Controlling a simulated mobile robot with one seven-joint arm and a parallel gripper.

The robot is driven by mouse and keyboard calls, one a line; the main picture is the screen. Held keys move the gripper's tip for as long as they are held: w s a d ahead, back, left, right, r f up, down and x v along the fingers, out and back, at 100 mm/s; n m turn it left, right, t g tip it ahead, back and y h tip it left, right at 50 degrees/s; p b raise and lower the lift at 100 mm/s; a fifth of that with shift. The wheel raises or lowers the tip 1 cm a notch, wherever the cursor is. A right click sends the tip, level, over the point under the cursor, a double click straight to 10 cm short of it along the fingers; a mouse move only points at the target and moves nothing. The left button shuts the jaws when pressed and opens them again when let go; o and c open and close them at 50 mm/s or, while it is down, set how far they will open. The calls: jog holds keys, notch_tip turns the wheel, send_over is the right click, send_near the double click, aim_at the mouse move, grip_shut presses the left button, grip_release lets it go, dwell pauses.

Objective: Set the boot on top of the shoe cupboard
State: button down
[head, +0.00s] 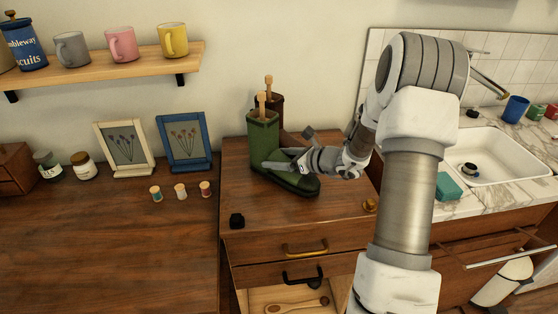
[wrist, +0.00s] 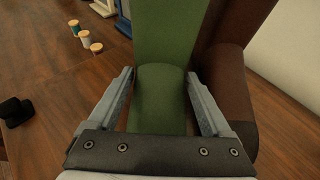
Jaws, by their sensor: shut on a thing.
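A green boot (head: 263,135) stands upright on the wooden cupboard top (head: 340,205), its toe toward the front right. Whether its sole fully touches the top is hard to tell. A wooden handle sticks up from its shaft. My gripper (head: 272,165) is shut on the green boot, with a finger on each side, as the wrist view (wrist: 160,82) also shows. A brown boot (wrist: 225,75) stands close beside the green one, partly hidden behind it in the head view (head: 285,112).
Thread spools (head: 181,190) and two picture frames (head: 185,142) stand on the left surface. A sink (head: 492,160) is at the right.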

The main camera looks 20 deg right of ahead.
jog(key=shift+f, duration=0.15)
grip_release()
jog(key=shift+r, duration=0.2)
notch_tip(320, 180, up, 4)
jog(key=r+p, duration=0.1)
jog(key=p, duration=0.1)
send_over(312, 179)
jog(key=shift+f, duration=0.25)
